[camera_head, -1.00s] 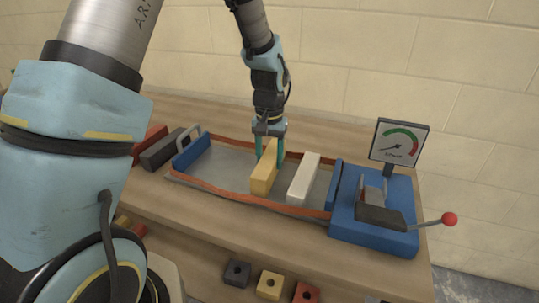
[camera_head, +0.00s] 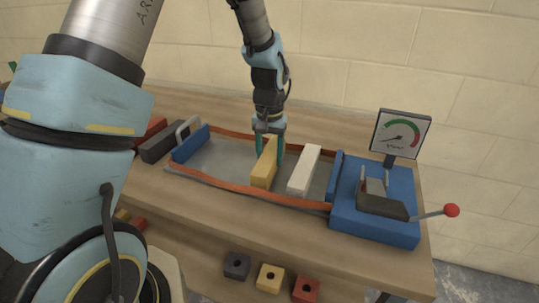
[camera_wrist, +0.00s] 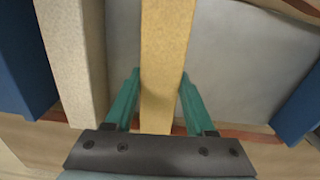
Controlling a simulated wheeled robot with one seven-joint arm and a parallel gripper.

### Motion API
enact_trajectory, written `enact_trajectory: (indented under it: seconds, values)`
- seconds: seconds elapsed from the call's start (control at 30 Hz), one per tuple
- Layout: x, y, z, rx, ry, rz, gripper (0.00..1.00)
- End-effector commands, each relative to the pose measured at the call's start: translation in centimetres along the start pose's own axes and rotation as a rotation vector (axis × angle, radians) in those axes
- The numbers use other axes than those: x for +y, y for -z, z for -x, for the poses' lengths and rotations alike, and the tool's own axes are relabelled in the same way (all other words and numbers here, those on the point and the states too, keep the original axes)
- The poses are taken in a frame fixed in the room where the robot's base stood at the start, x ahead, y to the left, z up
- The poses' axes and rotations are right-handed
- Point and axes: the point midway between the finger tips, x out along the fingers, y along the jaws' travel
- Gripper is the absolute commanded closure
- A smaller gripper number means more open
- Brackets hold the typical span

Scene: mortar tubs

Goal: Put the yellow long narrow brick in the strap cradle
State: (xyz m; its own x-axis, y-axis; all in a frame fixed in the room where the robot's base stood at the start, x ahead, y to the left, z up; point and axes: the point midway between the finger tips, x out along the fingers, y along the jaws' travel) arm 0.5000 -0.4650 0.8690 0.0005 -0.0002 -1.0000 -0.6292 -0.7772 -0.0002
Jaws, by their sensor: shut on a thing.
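The yellow long narrow brick (camera_head: 264,165) is inside the strap cradle, over its grey bed, left of a white brick. My gripper (camera_head: 269,148) comes down from above with its teal fingers on either side of the yellow brick, shut on it. In the wrist view the yellow brick (camera_wrist: 165,55) runs between the two fingers (camera_wrist: 160,100). The strap cradle (camera_head: 212,151) has a grey bed, an orange strap around it and blue end blocks. I cannot tell whether the brick's underside touches the bed.
A white brick (camera_head: 304,170) lies in the cradle just right of the yellow one. A blue ratchet unit (camera_head: 374,226) with a red-knobbed lever and a gauge (camera_head: 401,134) stands at the right end. Dark and red bricks (camera_head: 160,146) lie left. The cradle's left part is clear.

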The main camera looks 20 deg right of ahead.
Motion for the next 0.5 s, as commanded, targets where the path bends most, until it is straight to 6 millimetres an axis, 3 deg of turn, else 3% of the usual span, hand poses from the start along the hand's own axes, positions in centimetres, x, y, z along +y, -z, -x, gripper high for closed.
enact_trajectory:
  seconds: [0.23,0.27,0.5]
  values:
    - [0.01,0.07,-0.38,0.002,0.000,0.000,1.00]
    - [0.01,0.07,-0.33,0.002,0.000,0.000,0.43]
    - [0.00,0.03,-0.36,0.001,0.000,0.000,0.16]
